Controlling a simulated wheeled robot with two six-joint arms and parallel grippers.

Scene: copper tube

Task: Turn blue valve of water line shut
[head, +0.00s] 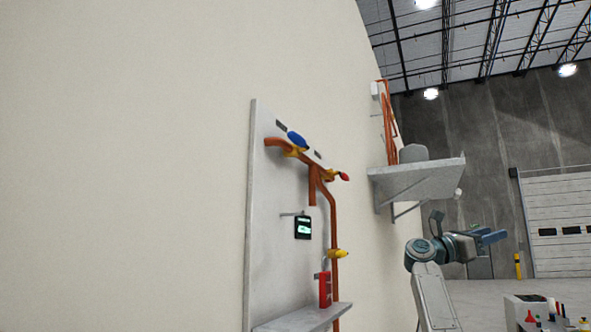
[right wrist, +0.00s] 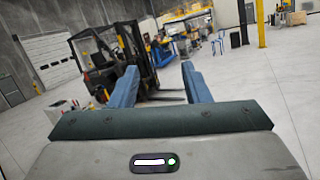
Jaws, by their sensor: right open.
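The blue valve handle (head: 298,140) sits on a yellow valve body (head: 293,152) at the upper left of the copper pipework (head: 314,188), in the head view. The pipework is mounted on a pale panel (head: 262,220) on the wall. My right gripper (head: 494,237) is well to the right of the panel and lower than the blue handle, apart from everything. Its two blue fingers (right wrist: 160,85) are spread with nothing between them in the right wrist view, which faces away from the panel. My left gripper is not in view.
A red-handled valve (head: 343,176) and a lower yellow valve (head: 338,253) share the pipework. A black gauge (head: 303,227) and a red object (head: 325,289) sit near a small ledge (head: 305,318). A grey wall shelf (head: 418,174) juts out above my right arm. A forklift (right wrist: 112,60) stands beyond on open floor.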

